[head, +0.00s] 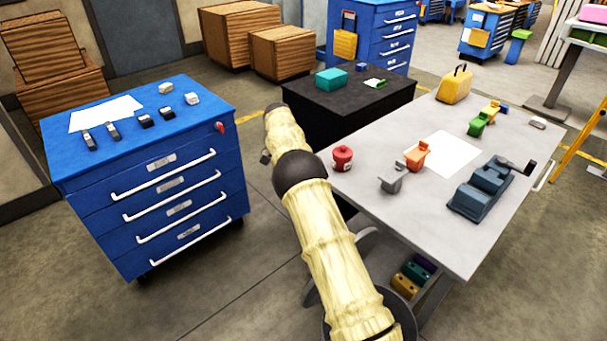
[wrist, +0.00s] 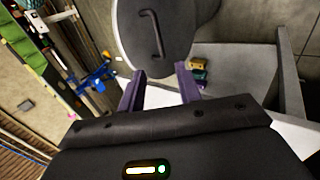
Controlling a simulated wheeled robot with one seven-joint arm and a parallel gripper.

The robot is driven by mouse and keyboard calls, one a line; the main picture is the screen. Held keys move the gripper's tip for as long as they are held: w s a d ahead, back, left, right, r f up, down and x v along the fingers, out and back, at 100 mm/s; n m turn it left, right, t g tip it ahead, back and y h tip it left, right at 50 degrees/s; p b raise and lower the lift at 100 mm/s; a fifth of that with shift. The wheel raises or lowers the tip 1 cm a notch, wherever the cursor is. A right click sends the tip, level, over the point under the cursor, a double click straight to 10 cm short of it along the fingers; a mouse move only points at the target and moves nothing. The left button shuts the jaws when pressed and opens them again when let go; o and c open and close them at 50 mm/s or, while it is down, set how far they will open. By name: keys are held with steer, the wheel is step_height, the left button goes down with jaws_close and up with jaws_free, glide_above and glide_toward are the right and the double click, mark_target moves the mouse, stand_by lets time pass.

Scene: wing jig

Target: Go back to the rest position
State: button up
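My arm reaches up from the bottom of the head view, between the blue tool cabinet (head: 180,190) and the grey work table (head: 440,235). The gripper's fingers cannot be made out in the head view. In the wrist view my gripper (wrist: 160,88) has its two purple fingers apart, with nothing seen between them. Its fingertips point towards a dark rounded body with a handle, which looks like part of my own body.
The table holds a red canister (head: 342,158), an orange clamp (head: 417,155), a blue-grey vise (head: 483,187) and a yellow case (head: 455,86). A black cabinet (head: 335,115) stands behind. Small blocks sit below the table (head: 410,272). Floor between cabinet and arm is clear.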

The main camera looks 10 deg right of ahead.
steer(key=s+d+r+n+t+y+p, duration=0.3)
steer(key=s+d+r+n+t, duration=0.15)
steer(key=s+r, duration=0.25)
steer(key=s+a+r+n+t+p, duration=0.1)
steer(key=s+n+t, duration=0.1)
steer(key=s, duration=0.8)
steer(key=s+a+r+n+t+p, duration=0.2)
steer(key=s+n, duration=0.3)
steer(key=s, duration=0.6)
steer(key=shift+s+y, duration=0.2)
steer(key=shift+y, duration=0.2)
steer(key=shift+a, duration=0.1)
